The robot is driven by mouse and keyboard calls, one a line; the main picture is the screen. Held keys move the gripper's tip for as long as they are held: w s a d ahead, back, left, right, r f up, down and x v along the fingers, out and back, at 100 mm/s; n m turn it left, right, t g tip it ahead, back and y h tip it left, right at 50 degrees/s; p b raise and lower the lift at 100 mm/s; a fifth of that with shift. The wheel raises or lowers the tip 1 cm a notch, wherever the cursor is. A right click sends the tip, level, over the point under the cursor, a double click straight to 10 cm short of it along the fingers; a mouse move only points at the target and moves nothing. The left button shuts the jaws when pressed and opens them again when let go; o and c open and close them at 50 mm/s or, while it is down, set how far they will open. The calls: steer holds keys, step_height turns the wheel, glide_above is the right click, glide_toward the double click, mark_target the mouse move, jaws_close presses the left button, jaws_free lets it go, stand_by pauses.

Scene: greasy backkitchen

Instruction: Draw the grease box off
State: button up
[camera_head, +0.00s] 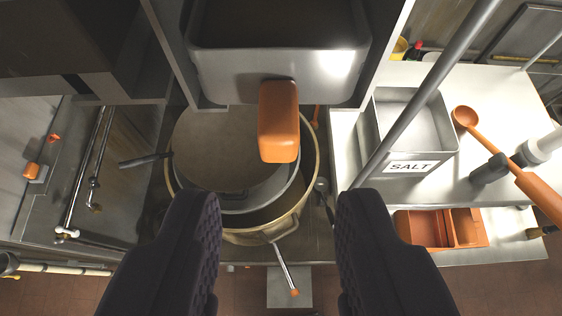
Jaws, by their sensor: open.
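The grease box (225,75) is a grey metal box at the top centre, held between upright metal walls on both sides. An orange handle (279,120) sticks out from its front, its rounded end toward me. My gripper (280,200) shows as two dark, ridged fingers in the lower half. It is open and empty. The handle lies ahead of the gap between the fingertips, near the middle, and appears apart from them. The box's rear is out of view.
A large round pot (262,236) with a smaller grey vessel in it stands below the handle. At right, a white counter (480,85) holds a bin labelled SALT (410,166) and an orange ladle (465,117). A slanting metal pole (420,100) crosses there. An orange tray (425,228) sits lower.

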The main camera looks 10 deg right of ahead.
mark_target(278, 143)
steer(key=b+x, duration=0.1)
steer(key=x, duration=0.6)
steer(key=shift+w+d+f, duration=0.1)
steer(key=shift+w+f, duration=0.15)
steer(key=shift+f, duration=0.1)
steer(key=shift+w, duration=0.15)
steer(key=c, duration=0.6)
steer(key=shift+r, duration=0.1)
jaws_close()
